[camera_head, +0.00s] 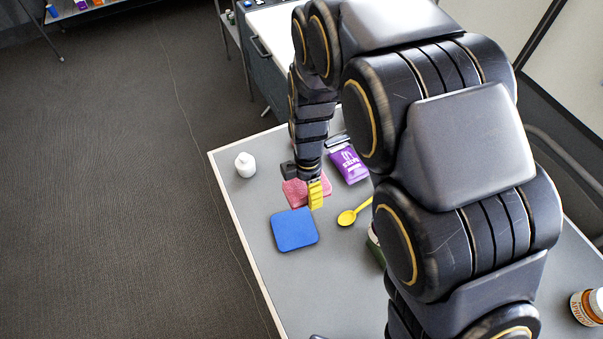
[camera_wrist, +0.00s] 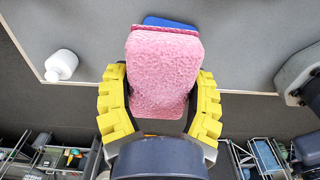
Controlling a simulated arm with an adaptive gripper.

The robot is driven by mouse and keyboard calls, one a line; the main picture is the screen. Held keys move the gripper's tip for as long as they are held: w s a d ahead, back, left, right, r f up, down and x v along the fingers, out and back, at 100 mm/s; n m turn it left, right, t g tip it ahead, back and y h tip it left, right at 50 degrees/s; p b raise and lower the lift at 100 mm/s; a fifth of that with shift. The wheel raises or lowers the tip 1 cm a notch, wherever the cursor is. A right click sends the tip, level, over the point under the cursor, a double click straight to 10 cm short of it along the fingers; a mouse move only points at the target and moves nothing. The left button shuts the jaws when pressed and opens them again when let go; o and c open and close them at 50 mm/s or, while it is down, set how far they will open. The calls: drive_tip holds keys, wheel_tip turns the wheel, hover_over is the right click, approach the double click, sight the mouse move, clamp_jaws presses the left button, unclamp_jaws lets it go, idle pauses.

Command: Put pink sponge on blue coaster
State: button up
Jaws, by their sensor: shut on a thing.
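The pink sponge (camera_wrist: 163,70) is between the two yellow fingers of my gripper (camera_wrist: 160,98) in the wrist view, and the gripper is shut on it. In the head view the pink sponge (camera_head: 296,194) shows beside my gripper (camera_head: 315,193), partly hidden by it. The blue coaster (camera_head: 294,230) lies flat on the grey table, just nearer the picture's bottom than the sponge. Its top is bare. In the wrist view a strip of the blue coaster (camera_wrist: 170,21) shows beyond the sponge's far edge. The gap between sponge and table is hard to tell.
A white bottle (camera_head: 245,164) stands near the table's left edge. A purple packet (camera_head: 349,165) and a yellow spoon (camera_head: 354,212) lie right of my gripper. A brown jar (camera_head: 588,306) is at the far right. The grey table (camera_head: 262,200) is clear left of the coaster.

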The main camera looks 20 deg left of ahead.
drive_tip(key=shift+s, duration=0.4)
wheel_tip(320, 180, down, 3)
drive_tip(key=s+a, duration=0.2)
drive_tip(key=s, duration=0.1)
hover_over(294, 228)
wheel_tip(294, 228, down, 5)
drive_tip(key=shift+s+r, duration=0.1)
drive_tip(key=shift+r, duration=0.05)
drive_tip(key=shift+f, duration=1.85)
drive_tip(key=o, duration=0.9)
drive_tip(key=shift+f, duration=0.1)
drive_tip(key=shift+o, duration=0.2)
